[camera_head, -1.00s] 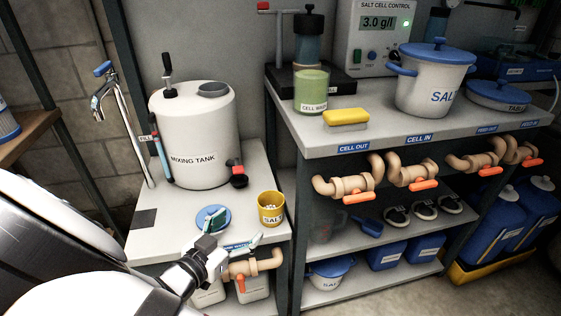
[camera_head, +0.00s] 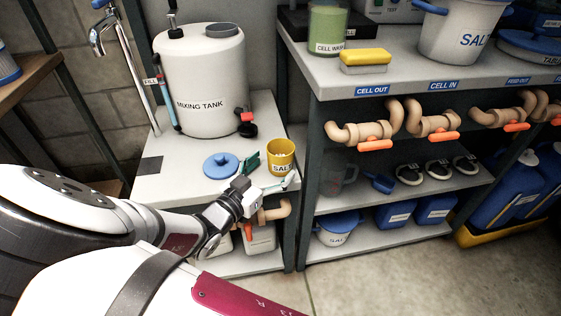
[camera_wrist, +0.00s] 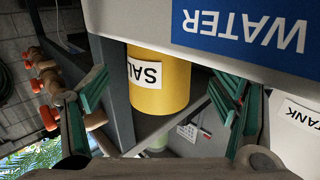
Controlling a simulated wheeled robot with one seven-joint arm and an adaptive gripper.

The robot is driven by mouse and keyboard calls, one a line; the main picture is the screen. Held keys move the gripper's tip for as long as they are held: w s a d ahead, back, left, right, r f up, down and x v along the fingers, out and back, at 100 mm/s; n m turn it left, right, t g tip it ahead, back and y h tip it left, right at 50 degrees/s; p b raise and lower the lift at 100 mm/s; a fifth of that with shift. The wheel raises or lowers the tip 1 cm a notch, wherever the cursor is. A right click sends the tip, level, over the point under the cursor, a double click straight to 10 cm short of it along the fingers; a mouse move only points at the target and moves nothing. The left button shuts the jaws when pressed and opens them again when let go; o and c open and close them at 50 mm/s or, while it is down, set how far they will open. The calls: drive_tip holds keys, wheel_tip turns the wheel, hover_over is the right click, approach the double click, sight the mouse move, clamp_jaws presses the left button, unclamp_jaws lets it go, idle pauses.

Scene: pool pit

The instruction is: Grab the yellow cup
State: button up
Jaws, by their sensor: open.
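The yellow cup (camera_head: 281,150), labelled SALT, stands upright near the front right corner of the low bench. In the head view it holds something pale, only partly visible. My gripper (camera_head: 267,176) is open at the bench's front edge, its green-padded fingers just in front of and left of the cup. In the wrist view, which is upside down, the yellow cup (camera_wrist: 160,92) shows between the spread fingers of my gripper (camera_wrist: 160,104). It looks to be beyond the fingertips; I see no contact.
The low bench (camera_head: 185,187) carries a white mixing tank (camera_head: 205,75) behind and a blue lid (camera_head: 221,166) left of the cup. A WATER label (camera_wrist: 245,28) on its front edge is close to the wrist camera. An upright post and a taller bench (camera_head: 340,75) stand right.

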sight(287, 153)
drive_tip(key=b+x, duration=0.1)
drive_tip(key=x, duration=0.3)
drive_tip(key=shift+w+d+f, duration=0.1)
drive_tip(key=shift+f, duration=0.05)
drive_tip(key=shift+c, duration=0.4)
drive_tip(key=c, duration=1.2)
drive_tip(key=shift+c, duration=0.2)
